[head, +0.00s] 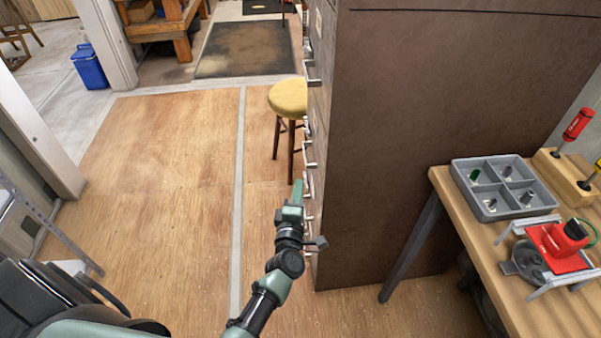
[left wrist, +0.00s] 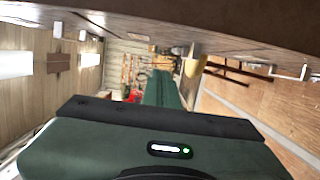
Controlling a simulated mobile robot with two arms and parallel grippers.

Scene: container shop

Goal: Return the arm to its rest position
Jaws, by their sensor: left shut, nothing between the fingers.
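My left gripper (head: 298,190) is shut and empty. In the head view its arm reaches up from the bottom middle, and the gripper is close beside the drawer fronts of the tall brown cabinet (head: 430,130). I cannot tell whether it touches a handle. In the left wrist view the green gripper (left wrist: 163,90) points away down the cabinet front, with the picture turned on its side. My right gripper is not in view.
A stool with a yellow seat (head: 288,97) stands beyond the gripper. A workbench (head: 450,187) at the right holds a grey divided tray (head: 487,213) and a red tool (head: 556,243). A blue bin (head: 90,68) is far left. The wooden floor (head: 160,180) left of the arm is clear.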

